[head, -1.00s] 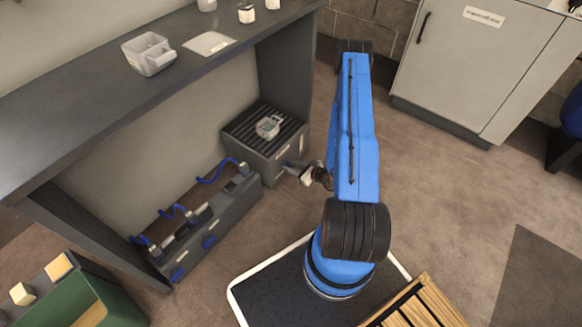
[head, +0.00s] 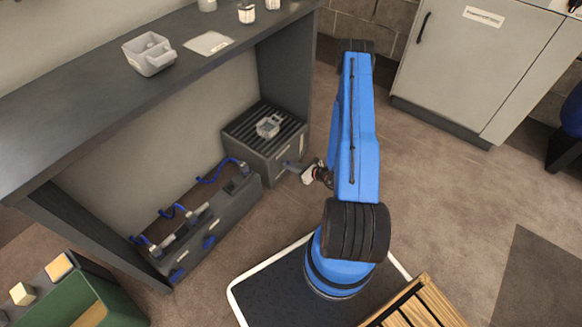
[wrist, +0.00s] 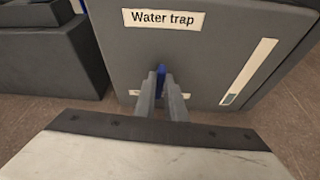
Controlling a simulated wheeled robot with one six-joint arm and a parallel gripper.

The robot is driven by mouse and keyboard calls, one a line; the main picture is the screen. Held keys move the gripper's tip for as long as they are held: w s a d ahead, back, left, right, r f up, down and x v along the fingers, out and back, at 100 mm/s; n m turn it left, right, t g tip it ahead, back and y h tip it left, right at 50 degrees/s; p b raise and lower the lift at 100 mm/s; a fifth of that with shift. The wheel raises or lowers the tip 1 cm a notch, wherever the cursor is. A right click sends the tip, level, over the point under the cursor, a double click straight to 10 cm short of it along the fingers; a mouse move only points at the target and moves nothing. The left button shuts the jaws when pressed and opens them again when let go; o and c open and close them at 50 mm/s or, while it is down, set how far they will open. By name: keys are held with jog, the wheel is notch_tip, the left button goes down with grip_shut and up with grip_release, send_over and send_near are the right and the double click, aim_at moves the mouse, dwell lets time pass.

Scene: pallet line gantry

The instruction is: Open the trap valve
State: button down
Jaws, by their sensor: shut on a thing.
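The water trap (head: 262,157) is a dark grey box with a slatted top under the bench. In the wrist view its front face (wrist: 210,50) carries a "Water trap" label (wrist: 163,19). The blue valve handle (wrist: 161,72) stands out from this face, low and near the middle. My gripper (wrist: 162,84) is shut on the handle, one grey finger on each side. The handle appears upright in the wrist view, but the fingers hide most of it. In the head view my gripper (head: 289,165) reaches the front of the trap from the right.
A grey cup-like holder (head: 268,127) sits on the trap's slats. Left of the trap is a long grey unit (head: 225,212) with blue hoses and blue levers. The bench top (head: 100,85) overhangs both. Open floor lies to the right of my arm.

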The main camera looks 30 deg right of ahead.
jog(key=shift+w+d+f+m+t+y, duration=0.2)
jog(key=shift+m+y, duration=0.95)
jog(key=shift+m, duration=0.95)
jog(key=shift+s+d+f+m+t+y, duration=0.1)
jog(key=shift+d+f+m+y, duration=0.2)
jog(key=shift+m+y, duration=1.35)
jog(key=shift+w+d+f+m+t+y, duration=0.2)
jog(key=shift+m+y, duration=0.5)
jog(key=shift+m, duration=1.85)
jog(key=shift+s, duration=0.1)
jog(key=c, duration=1.8)
grip_release()
jog(key=shift+s, duration=0.1)
jog(key=v, duration=1.7)
jog(key=shift+d, duration=0.25)
